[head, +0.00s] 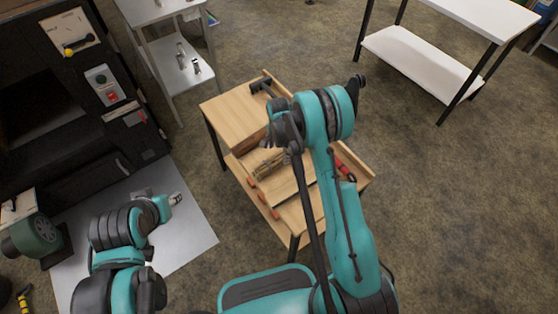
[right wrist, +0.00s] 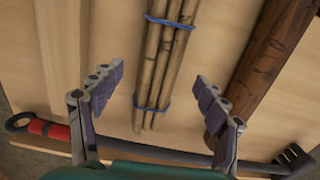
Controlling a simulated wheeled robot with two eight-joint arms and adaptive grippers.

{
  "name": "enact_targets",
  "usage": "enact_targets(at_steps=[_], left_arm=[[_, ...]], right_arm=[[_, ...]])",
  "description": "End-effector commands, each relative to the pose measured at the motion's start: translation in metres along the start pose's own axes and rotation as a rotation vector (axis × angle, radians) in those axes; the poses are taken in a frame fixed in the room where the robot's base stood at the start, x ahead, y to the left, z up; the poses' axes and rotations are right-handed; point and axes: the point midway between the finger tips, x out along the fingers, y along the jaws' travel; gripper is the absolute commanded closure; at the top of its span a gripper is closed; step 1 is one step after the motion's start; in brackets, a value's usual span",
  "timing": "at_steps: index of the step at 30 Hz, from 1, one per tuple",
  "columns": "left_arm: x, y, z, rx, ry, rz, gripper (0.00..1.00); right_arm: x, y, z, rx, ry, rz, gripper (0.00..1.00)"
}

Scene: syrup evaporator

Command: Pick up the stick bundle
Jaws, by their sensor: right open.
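The stick bundle (right wrist: 165,50) is several thin tan sticks tied with two blue bands, lying on a light wooden surface in the right wrist view. In the head view the bundle (head: 268,163) lies on the wooden bench, partly hidden by my right arm. My right gripper (right wrist: 159,76) is open, with one finger on each side of the bundle's near end in the picture. No contact shows. In the head view my right gripper (head: 273,138) is over the bench at the bundle. My left gripper (head: 174,199) is far left, over the grey floor plate; its jaws are too small to judge.
A brown log (right wrist: 265,65) lies right of the bundle, close to the right finger. A long dark tool with a red grip (right wrist: 48,129) lies across the near side. The wooden bench (head: 228,117) has a raised left top. A black evaporator (head: 80,135) stands left.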

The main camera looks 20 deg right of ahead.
Motion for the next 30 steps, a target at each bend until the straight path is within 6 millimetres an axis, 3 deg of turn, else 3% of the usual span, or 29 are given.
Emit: enact_targets(at_steps=[7,15,21,22,30], left_arm=[[0.017,0.000,0.012,0.000,0.000,0.000,0.60],[0.016,0.000,0.012,0.000,0.000,0.000,0.60],[0.016,0.000,0.012,0.000,0.000,0.000,0.60],[0.016,0.000,0.012,0.000,0.000,0.000,0.60],[0.016,0.000,0.012,0.000,0.000,0.000,0.60]], right_arm=[[0.040,0.001,-0.003,0.000,0.000,-0.001,0.26],[0.043,0.001,-0.003,-0.001,0.000,-0.001,0.26],[0.043,0.001,-0.003,-0.001,0.000,-0.001,0.78],[0.043,0.001,-0.003,-0.001,0.000,-0.001,0.83],[0.042,0.001,-0.003,-0.001,0.000,-0.001,0.84]])
